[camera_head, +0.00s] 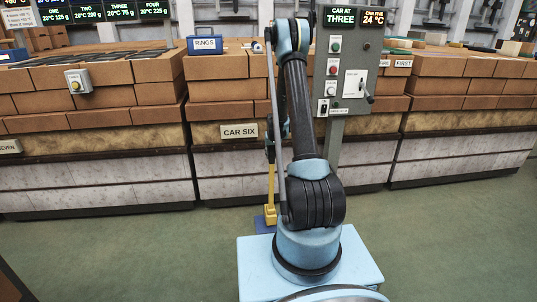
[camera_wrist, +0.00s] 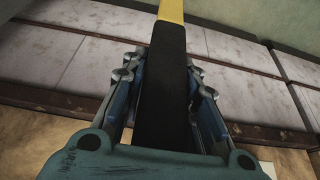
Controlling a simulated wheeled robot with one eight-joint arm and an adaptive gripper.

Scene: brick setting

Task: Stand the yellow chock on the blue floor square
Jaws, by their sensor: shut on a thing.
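The yellow chock (camera_head: 270,214) shows in the head view as an upright thin yellow shaft with a wider foot, just left of my arm. Its foot appears at the blue floor square (camera_head: 263,226); I cannot tell whether it touches the square or hangs just above it. My arm hides the right part of the square. In the wrist view my gripper (camera_wrist: 166,100) is shut on the chock's black grip (camera_wrist: 162,75), with a finger on each side. The chock's yellow part (camera_wrist: 171,10) runs on beyond the grip. In the head view my gripper is mostly hidden behind my arm.
A wagon-like row of brick stacks on a pale-panelled base (camera_head: 95,185) stands behind the square, with a "CAR SIX" sign (camera_head: 239,131). A grey control post (camera_head: 334,150) stands to the right, behind my arm. Green floor (camera_head: 130,250) is clear at the left.

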